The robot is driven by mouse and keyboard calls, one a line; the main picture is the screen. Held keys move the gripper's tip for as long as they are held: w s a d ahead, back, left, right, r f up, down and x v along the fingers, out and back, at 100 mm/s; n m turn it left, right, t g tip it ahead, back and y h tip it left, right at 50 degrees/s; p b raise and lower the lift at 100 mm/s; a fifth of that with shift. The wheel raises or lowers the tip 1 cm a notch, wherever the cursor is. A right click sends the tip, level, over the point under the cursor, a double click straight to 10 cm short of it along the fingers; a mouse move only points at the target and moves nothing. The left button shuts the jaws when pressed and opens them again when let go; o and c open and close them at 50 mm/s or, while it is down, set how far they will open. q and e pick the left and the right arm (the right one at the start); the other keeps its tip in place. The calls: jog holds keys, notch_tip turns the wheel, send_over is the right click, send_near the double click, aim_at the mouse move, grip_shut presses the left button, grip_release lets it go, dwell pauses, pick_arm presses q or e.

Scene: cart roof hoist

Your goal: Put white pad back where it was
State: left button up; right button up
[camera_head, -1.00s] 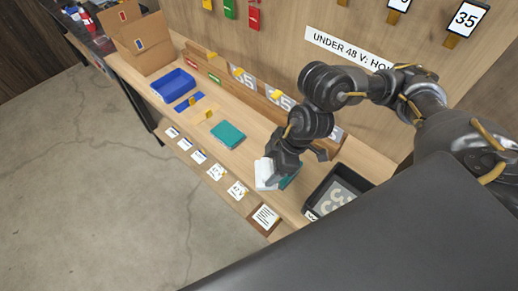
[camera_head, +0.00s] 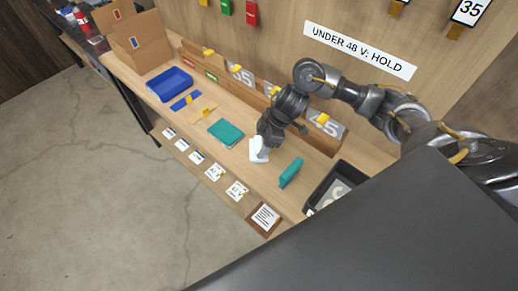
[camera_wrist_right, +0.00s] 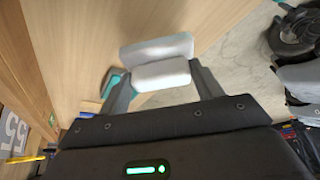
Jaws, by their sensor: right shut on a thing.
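The white pad (camera_head: 258,151) is in my right gripper (camera_head: 263,140), low over the bench between the flat teal pad and the upright teal block. In the right wrist view, the white pad (camera_wrist_right: 160,62) sits between the two fingers of my right gripper (camera_wrist_right: 163,82), which is shut on it. The pad shows there as two white faces meeting at an angle. Whether the pad touches the bench is hard to tell. My left gripper is not in view.
A flat teal pad (camera_head: 226,132) lies left of the gripper and a teal block (camera_head: 291,172) stands to its right. A black tray (camera_head: 322,186) is further right. White cards line the bench's front edge.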

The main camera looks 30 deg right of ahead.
jog(key=shift+w+d+f, duration=0.15)
jog(key=shift+w+f, duration=0.15)
jog(key=shift+f, duration=0.1)
jog(key=shift+w+d+f+p, duration=0.15)
jog(key=shift+f+p, duration=0.25)
jog(key=shift+f, duration=1.35)
jog(key=o, duration=0.9)
jog(key=v, duration=1.2)
jog(key=shift+r+b, duration=0.1)
jog(key=shift+b, duration=0.2)
